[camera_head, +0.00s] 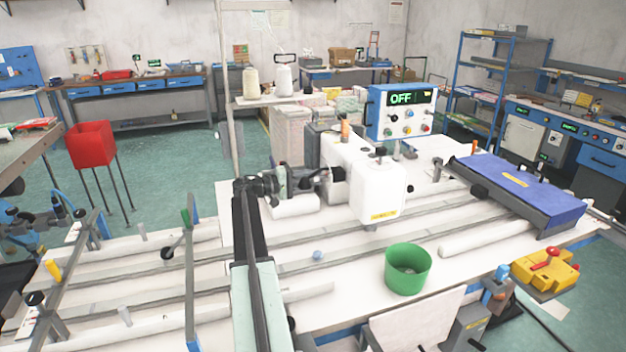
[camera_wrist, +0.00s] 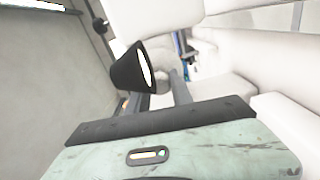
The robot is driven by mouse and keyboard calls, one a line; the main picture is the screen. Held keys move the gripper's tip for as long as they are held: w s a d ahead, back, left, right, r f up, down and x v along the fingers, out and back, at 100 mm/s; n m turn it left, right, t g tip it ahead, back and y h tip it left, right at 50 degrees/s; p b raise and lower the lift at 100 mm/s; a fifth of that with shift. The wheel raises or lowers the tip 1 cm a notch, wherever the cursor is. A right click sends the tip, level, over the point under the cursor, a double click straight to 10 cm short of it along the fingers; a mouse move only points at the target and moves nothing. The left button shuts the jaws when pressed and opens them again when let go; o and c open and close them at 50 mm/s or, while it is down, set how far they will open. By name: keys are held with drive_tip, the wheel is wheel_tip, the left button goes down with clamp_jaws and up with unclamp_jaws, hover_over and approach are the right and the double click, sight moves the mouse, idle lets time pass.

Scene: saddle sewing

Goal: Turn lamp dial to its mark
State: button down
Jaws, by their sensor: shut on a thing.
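The white sewing machine (camera_head: 362,180) stands on the white table in the head view. My gripper (camera_head: 322,176) is at the left side of the machine head, shut, with its tips against a small dark part there, which I take for the lamp dial (camera_head: 338,174). In the wrist view a black cone-shaped lamp (camera_wrist: 128,72) with a bright white face shows just beyond my pale green gripper body.
A control box (camera_head: 401,112) reading OFF stands behind the machine. A green bin (camera_head: 408,270) is at the table's front, and a blue padded board (camera_head: 520,188) lies to the right. Thread cones (camera_head: 284,80) stand on a rear shelf. Long rails cross the table left of the machine.

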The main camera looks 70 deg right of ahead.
drive_tip(key=shift+m, duration=0.3)
drive_tip(key=c, duration=1.1)
unclamp_jaws()
